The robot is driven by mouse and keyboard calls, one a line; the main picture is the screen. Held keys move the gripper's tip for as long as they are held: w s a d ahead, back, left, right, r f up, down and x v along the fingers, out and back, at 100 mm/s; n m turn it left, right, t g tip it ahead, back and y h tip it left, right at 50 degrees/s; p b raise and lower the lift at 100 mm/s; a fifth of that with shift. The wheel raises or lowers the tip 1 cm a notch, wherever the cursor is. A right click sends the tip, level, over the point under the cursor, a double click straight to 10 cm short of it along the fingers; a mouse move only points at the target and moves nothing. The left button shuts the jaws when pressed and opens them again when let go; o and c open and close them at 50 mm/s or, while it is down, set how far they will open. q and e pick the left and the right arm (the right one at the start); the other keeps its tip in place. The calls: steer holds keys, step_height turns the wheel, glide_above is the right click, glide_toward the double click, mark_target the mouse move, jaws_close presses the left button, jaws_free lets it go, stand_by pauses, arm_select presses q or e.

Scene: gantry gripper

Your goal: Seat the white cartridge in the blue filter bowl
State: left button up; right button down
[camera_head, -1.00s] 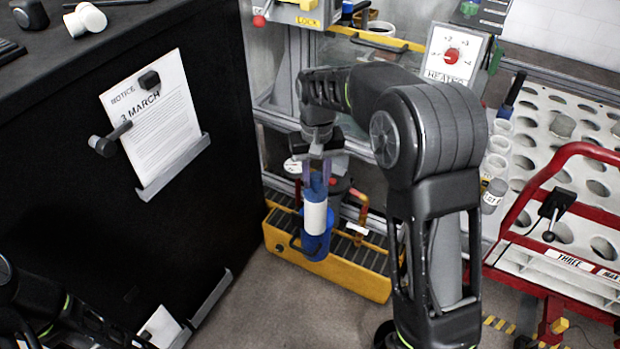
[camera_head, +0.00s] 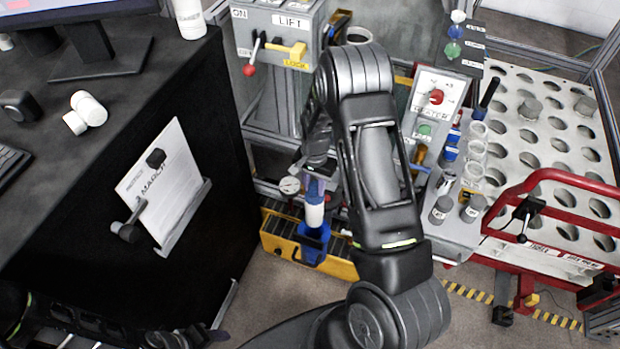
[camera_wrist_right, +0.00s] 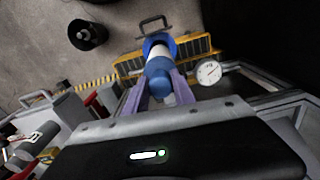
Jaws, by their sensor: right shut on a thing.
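The white cartridge (camera_head: 314,216) has a blue end at the top and hangs upright below my right gripper (camera_head: 316,184). That gripper is shut on its blue upper end. The blue filter bowl (camera_head: 313,247) is directly below, at the yellow-framed rack. The cartridge's lower end meets or overlaps the bowl's rim; I cannot tell how deep it sits. In the right wrist view, the purple fingers of the gripper (camera_wrist_right: 160,92) flank the cartridge (camera_wrist_right: 158,67), with the blue bowl (camera_wrist_right: 152,42) behind it. My left arm shows only dark parts at the lower left.
The yellow rack (camera_head: 342,270) stands on the floor between the black cabinet (camera_head: 215,200) and the panel with the heater dial (camera_head: 436,97). A round gauge (camera_head: 290,186) is just left of my right gripper. A red-railed cart (camera_head: 560,172) is at the right.

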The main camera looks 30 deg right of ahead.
mark_target(314, 197)
steer(key=shift+s, duration=0.1)
stand_by(0.3)
steer(key=shift+f+b, duration=0.15)
steer(key=shift+b, duration=0.2)
steer(key=shift+f+b, duration=2.3)
steer(key=shift+f, duration=0.4)
steer(key=shift+b, duration=0.4)
